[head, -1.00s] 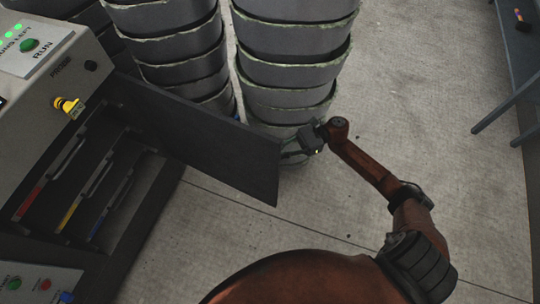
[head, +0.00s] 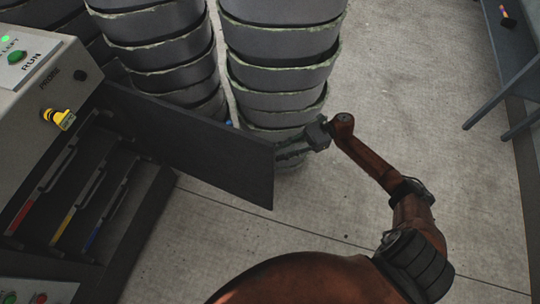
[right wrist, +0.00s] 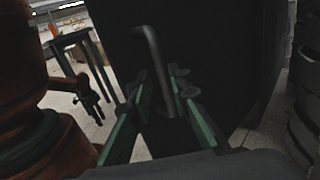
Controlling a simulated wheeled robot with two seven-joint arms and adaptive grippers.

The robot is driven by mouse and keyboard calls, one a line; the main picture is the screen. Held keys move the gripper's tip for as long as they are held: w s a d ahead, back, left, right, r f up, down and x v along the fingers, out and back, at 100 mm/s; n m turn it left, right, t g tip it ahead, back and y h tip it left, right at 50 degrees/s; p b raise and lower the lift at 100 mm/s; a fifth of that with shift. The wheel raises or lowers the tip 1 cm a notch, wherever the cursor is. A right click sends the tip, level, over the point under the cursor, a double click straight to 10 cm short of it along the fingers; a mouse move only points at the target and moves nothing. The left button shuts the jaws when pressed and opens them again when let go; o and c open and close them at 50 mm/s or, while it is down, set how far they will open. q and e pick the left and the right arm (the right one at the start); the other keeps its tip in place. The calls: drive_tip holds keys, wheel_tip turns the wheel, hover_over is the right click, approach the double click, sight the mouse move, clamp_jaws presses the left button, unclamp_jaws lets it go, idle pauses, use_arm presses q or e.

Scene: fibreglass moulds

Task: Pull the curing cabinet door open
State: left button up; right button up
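The curing cabinet door (head: 205,150) is a dark flat panel standing wide open, swung out from the cabinet (head: 55,125) at left. Dark slots with red, yellow and blue strips show inside the cabinet. My right gripper (head: 279,152) is at the door's free end, on its far side. In the right wrist view the door (right wrist: 215,55) fills the upper middle. A grey bar handle (right wrist: 151,50) shows between the green-padded fingers of my right gripper (right wrist: 162,78). Gaps show beside the handle, so the fingers look open around it. My left gripper is not seen.
Tall stacks of grey moulds (head: 275,70) stand just behind the door and my right gripper. Another mould stack (head: 160,50) is left of that one. A blue-grey bench (head: 513,70) is at far right. The concrete floor (head: 330,215) in front of the door is clear.

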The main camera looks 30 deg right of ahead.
drive_tip(key=d, duration=0.6)
drive_tip(key=shift+s+d, duration=0.2)
drive_tip(key=shift+s, duration=0.25)
